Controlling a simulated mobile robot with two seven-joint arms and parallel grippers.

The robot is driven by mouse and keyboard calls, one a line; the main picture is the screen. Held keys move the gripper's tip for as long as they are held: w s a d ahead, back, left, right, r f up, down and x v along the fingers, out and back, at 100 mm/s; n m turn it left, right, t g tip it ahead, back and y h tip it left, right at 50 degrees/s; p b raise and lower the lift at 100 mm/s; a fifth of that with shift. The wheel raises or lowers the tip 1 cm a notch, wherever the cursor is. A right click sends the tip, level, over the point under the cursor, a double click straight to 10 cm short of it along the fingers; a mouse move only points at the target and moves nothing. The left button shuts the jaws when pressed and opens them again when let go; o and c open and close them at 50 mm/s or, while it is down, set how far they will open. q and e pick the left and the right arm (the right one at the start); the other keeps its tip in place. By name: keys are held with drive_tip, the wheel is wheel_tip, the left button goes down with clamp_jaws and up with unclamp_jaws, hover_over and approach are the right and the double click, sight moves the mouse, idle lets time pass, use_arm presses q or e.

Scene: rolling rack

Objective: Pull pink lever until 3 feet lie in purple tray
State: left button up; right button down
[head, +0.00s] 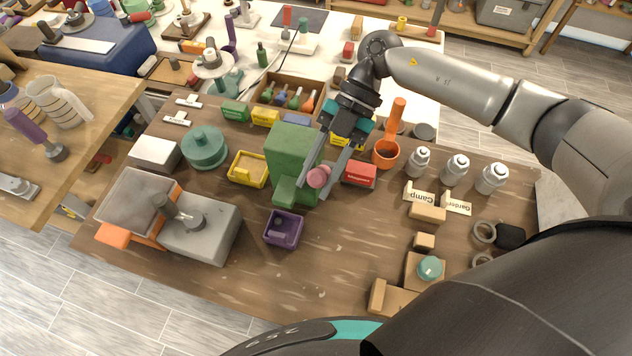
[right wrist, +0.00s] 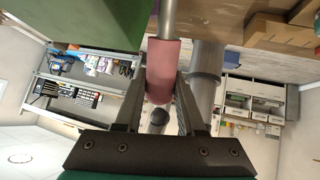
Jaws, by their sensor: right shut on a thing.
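The green dispenser (head: 291,148) stands upright near the middle of the table, with a green chute at its lower front. The pink lever (head: 318,177) sticks out at its right side. My right gripper (head: 317,188) is shut on the pink lever; in the right wrist view the pink grip (right wrist: 162,70) lies between the two fingers, on a grey rod. The purple tray (head: 284,231) sits on the table in front of the chute. I cannot make out any feet inside it. My left gripper is not in view.
A yellow bin (head: 249,169) is left of the dispenser and a red box (head: 360,174) is right of it. A grey machine (head: 200,231) is at left. The table front of the tray is clear.

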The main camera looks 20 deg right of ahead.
drive_tip(key=shift+w+r, duration=0.1)
drive_tip(key=shift+r, duration=0.05)
drive_tip(key=c, duration=0.5)
unclamp_jaws()
drive_tip(key=b+v, duration=0.3)
drive_tip(key=v, duration=1.2)
drive_tip(key=shift+d, duration=0.2)
drive_tip(key=shift+w, duration=0.15)
